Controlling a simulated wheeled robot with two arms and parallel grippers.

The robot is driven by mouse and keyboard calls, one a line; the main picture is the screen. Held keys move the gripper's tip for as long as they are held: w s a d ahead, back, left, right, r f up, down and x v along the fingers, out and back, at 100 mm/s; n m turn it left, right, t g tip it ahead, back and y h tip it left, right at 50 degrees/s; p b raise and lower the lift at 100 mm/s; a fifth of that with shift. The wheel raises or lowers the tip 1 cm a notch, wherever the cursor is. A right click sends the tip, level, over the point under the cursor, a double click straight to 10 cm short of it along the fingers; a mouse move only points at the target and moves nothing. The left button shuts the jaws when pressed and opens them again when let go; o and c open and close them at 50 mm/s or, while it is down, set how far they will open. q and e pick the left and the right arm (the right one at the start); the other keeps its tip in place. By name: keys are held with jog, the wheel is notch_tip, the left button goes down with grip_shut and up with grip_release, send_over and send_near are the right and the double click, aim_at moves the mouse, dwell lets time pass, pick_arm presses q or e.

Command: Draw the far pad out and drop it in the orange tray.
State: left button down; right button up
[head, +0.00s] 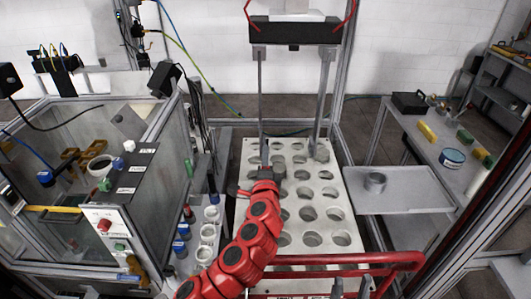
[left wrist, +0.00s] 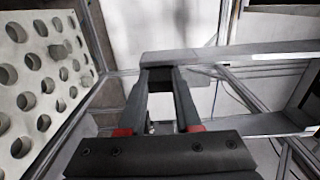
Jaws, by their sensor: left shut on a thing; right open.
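My left gripper (head: 264,172), at the end of the red segmented arm, is at the lower end of the gantry's left hanging finger (head: 261,105). In the left wrist view my left gripper (left wrist: 155,78) is shut on a dark pad at the end of a grey bar (left wrist: 235,53); the jaws hide most of the pad. The other gantry finger (head: 325,95) ends in a grey pad (head: 319,151) to the right, clear of my gripper. My right gripper (head: 351,287) shows only partly at the bottom edge, open and empty. I cannot make out an orange tray.
A white plate with round holes (head: 327,194) lies below the gantry. A clear-walled box (head: 150,185) stands left, beside a row of white cups (head: 208,234). Red tubes (head: 400,258) cross the front.

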pick_arm(q)
jog(key=shift+s+f, duration=0.1)
jog(key=shift+s, duration=0.15)
jog(key=s, duration=0.6)
jog(key=shift+s, duration=0.3)
dwell(0.8)
jog(key=shift+s, duration=0.1)
jog(key=s, duration=0.7)
jog(key=shift+s, duration=0.4)
jog(key=shift+f, duration=0.1)
